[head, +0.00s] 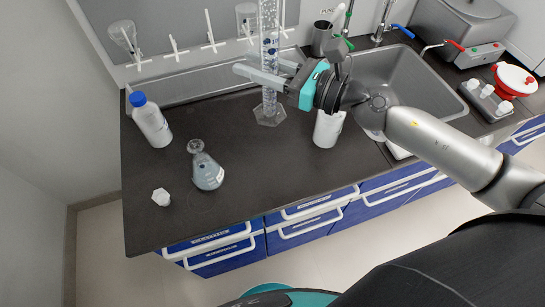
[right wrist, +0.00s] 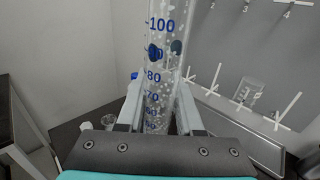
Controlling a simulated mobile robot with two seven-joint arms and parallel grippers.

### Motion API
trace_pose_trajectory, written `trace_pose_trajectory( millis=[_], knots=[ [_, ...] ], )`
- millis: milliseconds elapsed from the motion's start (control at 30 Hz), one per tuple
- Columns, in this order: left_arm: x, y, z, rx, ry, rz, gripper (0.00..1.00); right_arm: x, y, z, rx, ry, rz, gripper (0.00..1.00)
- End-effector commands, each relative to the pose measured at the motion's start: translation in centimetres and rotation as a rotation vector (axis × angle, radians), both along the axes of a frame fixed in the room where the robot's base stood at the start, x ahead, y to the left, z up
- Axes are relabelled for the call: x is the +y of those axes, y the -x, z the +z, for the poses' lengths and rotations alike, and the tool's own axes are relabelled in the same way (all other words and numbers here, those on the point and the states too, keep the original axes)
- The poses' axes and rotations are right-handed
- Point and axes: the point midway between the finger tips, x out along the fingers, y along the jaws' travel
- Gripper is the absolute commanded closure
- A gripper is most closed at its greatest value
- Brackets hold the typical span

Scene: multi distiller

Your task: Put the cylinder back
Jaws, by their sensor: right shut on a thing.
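The cylinder (head: 269,98) is a tall clear graduated measuring cylinder with blue markings and a hexagonal foot. It is upright near the back of the dark counter, in front of the wall pegs. I cannot tell whether its foot touches the counter. My right gripper (head: 270,75) comes in from the right and is shut around its shaft. In the right wrist view the cylinder (right wrist: 160,75) stands between the two fingers (right wrist: 160,112), with its 100 and 80 marks above them. My left gripper is not in view.
A white bottle with a blue cap (head: 151,122), a flask (head: 207,172) and a small white stopper (head: 161,197) stand on the left of the counter (head: 190,225). A white container (head: 328,128) stands below my right wrist. A sink (head: 400,75) lies right. Wall pegs (head: 173,47) hold glassware.

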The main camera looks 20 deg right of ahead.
Motion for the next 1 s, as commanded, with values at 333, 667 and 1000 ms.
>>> trace_pose_trajectory(
  millis=[333, 667, 1000],
  knots=[
    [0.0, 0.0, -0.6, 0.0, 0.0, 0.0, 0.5, -0.5, -0.6, -1.7, 0.004, -0.005, 0.032, 1.0],
    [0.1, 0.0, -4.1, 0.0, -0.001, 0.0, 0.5, -0.5, -0.7, -10.5, 0.002, -0.006, 0.03, 1.0],
    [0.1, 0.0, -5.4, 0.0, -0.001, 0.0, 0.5, -0.5, -0.6, -15.2, -0.001, -0.002, 0.032, 1.0]
  ],
)
